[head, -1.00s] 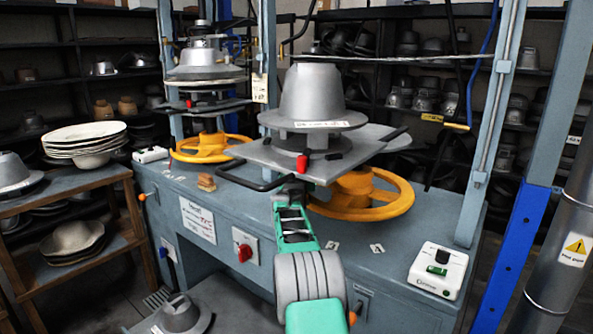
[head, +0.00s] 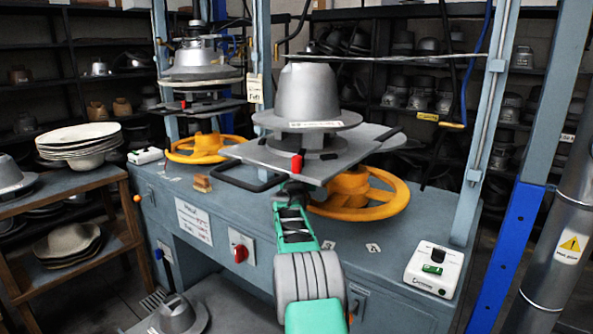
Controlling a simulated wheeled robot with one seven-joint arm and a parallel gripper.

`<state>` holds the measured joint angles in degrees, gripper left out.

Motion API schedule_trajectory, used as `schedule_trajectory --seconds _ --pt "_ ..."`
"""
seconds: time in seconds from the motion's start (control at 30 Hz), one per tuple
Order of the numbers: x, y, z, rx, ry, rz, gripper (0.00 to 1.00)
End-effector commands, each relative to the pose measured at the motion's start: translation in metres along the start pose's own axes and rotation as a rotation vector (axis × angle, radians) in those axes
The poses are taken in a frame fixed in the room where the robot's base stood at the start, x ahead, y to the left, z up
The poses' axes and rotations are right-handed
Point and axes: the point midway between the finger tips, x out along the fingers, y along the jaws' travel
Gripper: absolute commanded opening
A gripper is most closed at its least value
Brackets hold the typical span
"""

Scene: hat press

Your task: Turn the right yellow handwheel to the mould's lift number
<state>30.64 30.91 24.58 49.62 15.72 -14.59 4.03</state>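The right yellow handwheel (head: 388,203) lies flat on the blue-grey press bench, under the right press plate. A silver hat mould (head: 307,93) stands upright on that plate, with a white label (head: 314,124) too small to read. My green and grey arm reaches from the bottom middle to the wheel's left front. My gripper (head: 290,188) is at the front edge of the plate, left of the wheel. Its fingers are hidden or too dark to make out, so neither its opening nor any contact shows. The left yellow handwheel (head: 207,148) is farther back.
The press plate (head: 300,165) overhangs the wheel. A white control box (head: 435,268) is at right, a red switch (head: 240,253) on the front. A blue post (head: 510,255) stands at far right.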

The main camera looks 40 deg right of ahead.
Motion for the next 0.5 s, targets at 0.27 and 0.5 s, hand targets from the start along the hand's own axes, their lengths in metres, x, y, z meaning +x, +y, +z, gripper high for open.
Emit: schedule_trajectory --seconds 0.27,0.5 --pt "-0.001 -0.003 0.000 -0.002 0.000 0.000 0.44" --pt "-0.002 -0.006 0.001 -0.001 -0.001 -0.005 0.44"
